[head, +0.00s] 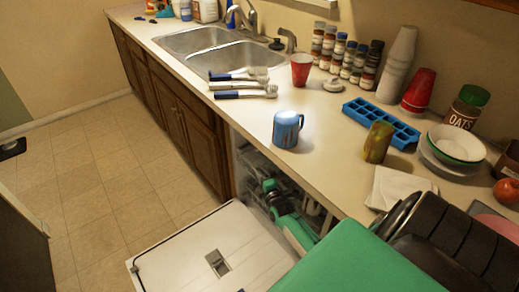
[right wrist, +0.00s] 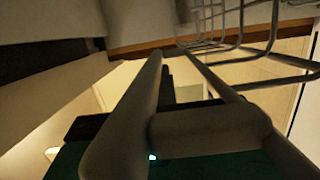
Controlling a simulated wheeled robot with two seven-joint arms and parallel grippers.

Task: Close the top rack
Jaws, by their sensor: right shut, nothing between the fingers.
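The dishwasher stands open under the counter, its door (head: 190,262) lowered flat in front. The top rack is mostly hidden in the head view by my right arm and the counter edge. In the right wrist view, grey rack bars (right wrist: 205,130) pass very close to the camera, with thinner wires farther back. My right gripper (head: 270,186) is at the dishwasher opening, above the lowered door, close among the rack bars. It is shut and empty. Its exact contact with the rack cannot be told. My left gripper is not in view.
A dark dish rack (head: 455,245) stands at the front right. The tiled floor (head: 100,200) at left is clear.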

